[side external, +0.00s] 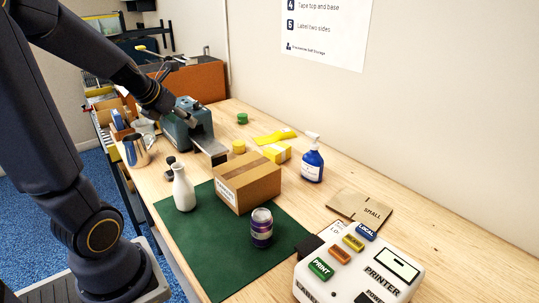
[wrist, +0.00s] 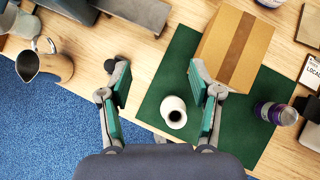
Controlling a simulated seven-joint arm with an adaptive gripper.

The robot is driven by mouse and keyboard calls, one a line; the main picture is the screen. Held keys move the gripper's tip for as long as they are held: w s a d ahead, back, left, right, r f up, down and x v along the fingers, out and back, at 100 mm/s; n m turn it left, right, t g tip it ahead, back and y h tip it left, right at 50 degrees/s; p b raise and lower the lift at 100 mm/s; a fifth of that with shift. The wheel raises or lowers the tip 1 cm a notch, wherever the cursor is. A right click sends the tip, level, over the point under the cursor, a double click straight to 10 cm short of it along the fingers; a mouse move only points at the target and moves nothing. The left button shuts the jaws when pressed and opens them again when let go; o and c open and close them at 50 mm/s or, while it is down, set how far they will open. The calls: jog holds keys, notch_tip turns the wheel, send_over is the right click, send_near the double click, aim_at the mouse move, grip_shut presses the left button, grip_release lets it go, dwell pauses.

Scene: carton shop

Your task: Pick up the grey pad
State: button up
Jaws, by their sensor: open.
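I cannot pick out a grey pad with certainty in either view. Small dark, rounded pieces (side external: 170,165) lie on the wood beside the white bottle; in the wrist view one dark piece (wrist: 109,66) shows next to my left finger, partly hidden by it. My gripper (wrist: 160,75) is open and empty, its two teal-lined fingers wide apart above the table. Bare wood and the edge of the green mat show between them. In the side view my arm reaches over the table near the blue-grey tape dispenser (side external: 185,135), whose dark grey plate juts toward the carton.
The green mat (side external: 215,270) bears a carton (side external: 250,190), a white bottle (side external: 183,190) and a purple can (side external: 261,230). A metal pitcher (side external: 136,152) stands near the table's edge. A blue spray bottle (side external: 312,165) and a label printer (side external: 360,268) stand right.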

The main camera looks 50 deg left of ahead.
aim_at(170, 158)
jog(key=s+a+f+n+g, duration=0.2)
jog(key=s+a+f+n, duration=0.25)
jog(key=s+a, duration=0.3)
jog(key=shift+m+y, duration=0.4)
jog(key=shift+m, duration=0.05)
jog(key=x, duration=1.1)
jog(key=s+x, duration=0.1)
jog(key=x, duration=0.5)
jog(key=shift+d+f, duration=0.35)
jog(key=shift+f, duration=0.05)
jog(key=c, duration=1.2)
grip_shut()
jog(key=shift+r, duration=0.2)
